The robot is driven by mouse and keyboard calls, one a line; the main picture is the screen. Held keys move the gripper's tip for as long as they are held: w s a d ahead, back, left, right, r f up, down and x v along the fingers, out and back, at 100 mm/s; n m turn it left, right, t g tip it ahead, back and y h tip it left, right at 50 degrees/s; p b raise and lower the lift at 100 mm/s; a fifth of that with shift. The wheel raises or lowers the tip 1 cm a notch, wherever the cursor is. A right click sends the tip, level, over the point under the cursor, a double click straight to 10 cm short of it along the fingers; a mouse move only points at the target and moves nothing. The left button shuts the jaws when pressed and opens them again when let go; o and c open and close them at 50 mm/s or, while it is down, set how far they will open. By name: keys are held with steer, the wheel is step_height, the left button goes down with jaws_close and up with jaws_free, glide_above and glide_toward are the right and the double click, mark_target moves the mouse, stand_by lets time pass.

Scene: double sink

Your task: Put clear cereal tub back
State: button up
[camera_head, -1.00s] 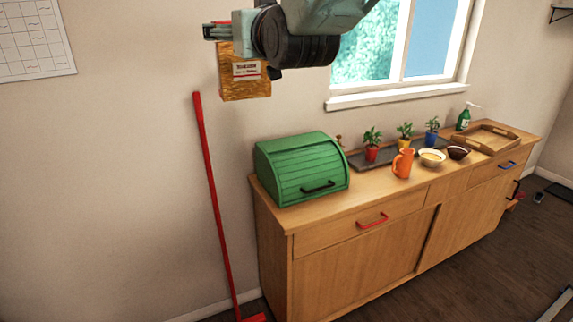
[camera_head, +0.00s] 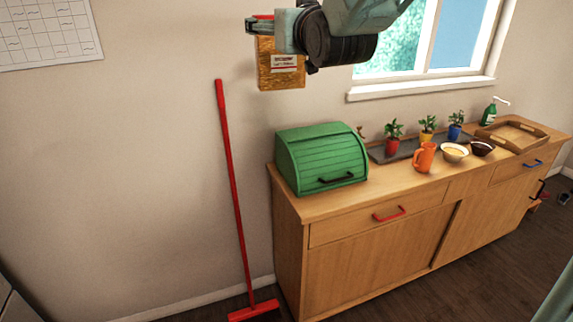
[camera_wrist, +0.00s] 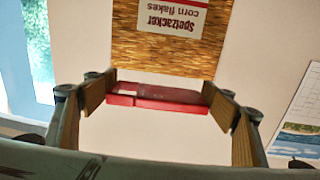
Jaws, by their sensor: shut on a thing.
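The cereal tub (camera_head: 281,66) is filled with golden corn flakes and has a white and red label and a red lid. It hangs upright in the air in front of the wall, well above the counter. My gripper (camera_head: 262,25) is shut on the tub at its red lid. In the wrist view the tub (camera_wrist: 165,50) appears upside down, with its red lid (camera_wrist: 158,96) between the two fingers of my gripper (camera_wrist: 160,100). The tub's lower end is cut off in the wrist view.
A green bread box (camera_head: 322,160) stands on the left end of the wooden counter (camera_head: 400,193). An orange jug (camera_head: 425,158), two bowls (camera_head: 454,153), potted plants (camera_head: 393,138) and a wooden tray (camera_head: 513,135) stand further right. A red broom (camera_head: 233,190) leans against the wall.

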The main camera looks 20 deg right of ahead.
steer(key=w+d+f+p, duration=0.1)
steer(key=d+f, duration=0.5)
steer(key=d, duration=0.4)
steer(key=w+d+f+p, duration=0.1)
steer(key=d+f, duration=0.4)
steer(key=d, duration=0.5)
steer(key=w+d+f+p, duration=0.1)
steer(key=d+f+p, duration=0.1)
steer(key=d+f, duration=0.6)
steer(key=s+d+f+p, duration=0.1)
steer(key=s+d+f, duration=0.6)
steer(key=s+d, duration=0.2)
steer(key=s+d+f+n+y+p, duration=0.1)
steer(key=s+d+f+p, duration=0.1)
steer(key=s+d+f, duration=0.6)
steer(key=s+d, duration=0.2)
steer(key=d, duration=0.1)
steer(key=shift+d+y, duration=0.15)
steer(key=shift+y, duration=0.15)
steer(key=shift+w+f, duration=0.1)
steer(key=w+a, duration=0.2)
steer(key=w, duration=0.5)
steer(key=w+a+f+b, duration=0.1)
steer(key=w+a, duration=0.1)
steer(key=w, duration=0.6)
steer(key=shift+a+f+b, duration=0.25)
steer(key=shift+a+b, duration=0.05)
steer(key=shift+a, duration=0.1)
